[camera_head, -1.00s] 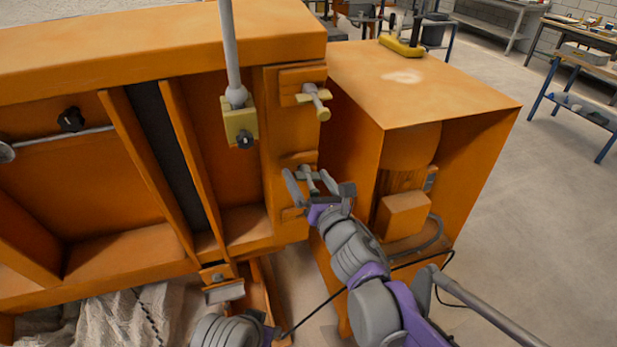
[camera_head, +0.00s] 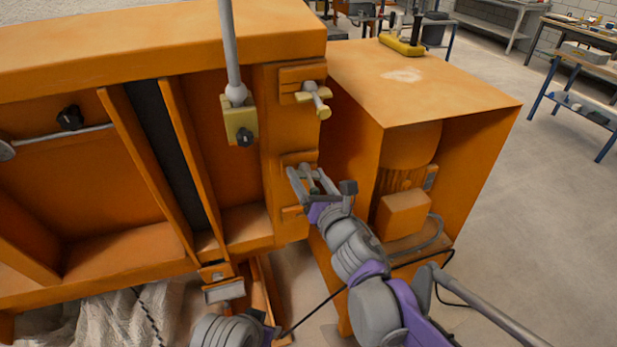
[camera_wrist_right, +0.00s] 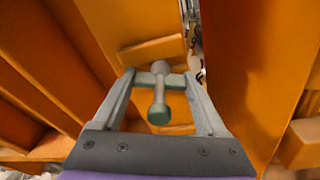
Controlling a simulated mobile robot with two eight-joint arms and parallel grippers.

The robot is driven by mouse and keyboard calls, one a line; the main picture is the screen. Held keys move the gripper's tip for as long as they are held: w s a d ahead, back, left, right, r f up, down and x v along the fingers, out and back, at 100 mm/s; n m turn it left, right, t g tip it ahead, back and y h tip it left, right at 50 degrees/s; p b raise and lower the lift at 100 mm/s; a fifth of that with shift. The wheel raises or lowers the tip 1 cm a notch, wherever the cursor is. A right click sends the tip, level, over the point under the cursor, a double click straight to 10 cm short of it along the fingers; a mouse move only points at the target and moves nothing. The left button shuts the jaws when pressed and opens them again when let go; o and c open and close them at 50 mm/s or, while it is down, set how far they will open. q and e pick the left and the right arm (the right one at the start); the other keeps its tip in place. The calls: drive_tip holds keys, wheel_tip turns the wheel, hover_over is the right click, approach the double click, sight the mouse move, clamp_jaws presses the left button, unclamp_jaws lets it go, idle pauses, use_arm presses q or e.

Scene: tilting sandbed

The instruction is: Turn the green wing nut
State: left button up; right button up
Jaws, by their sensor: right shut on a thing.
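The green wing nut (camera_wrist_right: 160,92) sits on the side of the orange frame, a grey-green stem with a cross bar and a rounded end. In the right wrist view its cross bar lies between the two fingertips of my right gripper (camera_wrist_right: 160,80), which touch its ends. In the head view my right gripper (camera_head: 318,182) is at the lower bracket on the frame's right end and partly hides the nut. A yellowish wing nut (camera_head: 316,98) is on the upper bracket. My left gripper is not clearly seen.
An orange cabinet (camera_head: 430,98) with a motor inside stands close on the right of the gripper. A grey rod ends in a yellow block (camera_head: 239,121) to the left. A black cable hangs below my right arm. Open floor lies at the right.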

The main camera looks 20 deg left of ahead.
drive_tip(key=shift+f+m+y+b, duration=0.15)
drive_tip(key=shift+m+y+b, duration=0.15)
drive_tip(key=shift+m+b, duration=0.55)
drive_tip(key=m+b, duration=0.1)
drive_tip(key=m, duration=0.2)
drive_tip(key=shift+y, duration=0.4)
drive_tip(key=m+y+b, duration=0.1)
drive_tip(key=m, duration=0.4)
drive_tip(key=m+y+b, duration=0.1)
drive_tip(key=m, duration=0.4)
drive_tip(key=shift+m, duration=0.25)
drive_tip(key=m+t, duration=0.1)
drive_tip(key=m, duration=0.2)
drive_tip(key=m+b, duration=0.1)
drive_tip(key=m, duration=0.3)
drive_tip(key=shift+t, duration=0.4)
drive_tip(key=m+t, duration=0.1)
drive_tip(key=m, duration=0.3)
drive_tip(key=shift+h, duration=0.3)
use_arm(q)
wheel_tip(320, 180, down, 8)
drive_tip(key=s, duration=0.2)
drive_tip(key=shift+r+g, duration=0.25)
drive_tip(key=shift+g, duration=0.05)
use_arm(e)
drive_tip(key=shift+m+t+h, duration=0.4)
drive_tip(key=shift+m, duration=1.9)
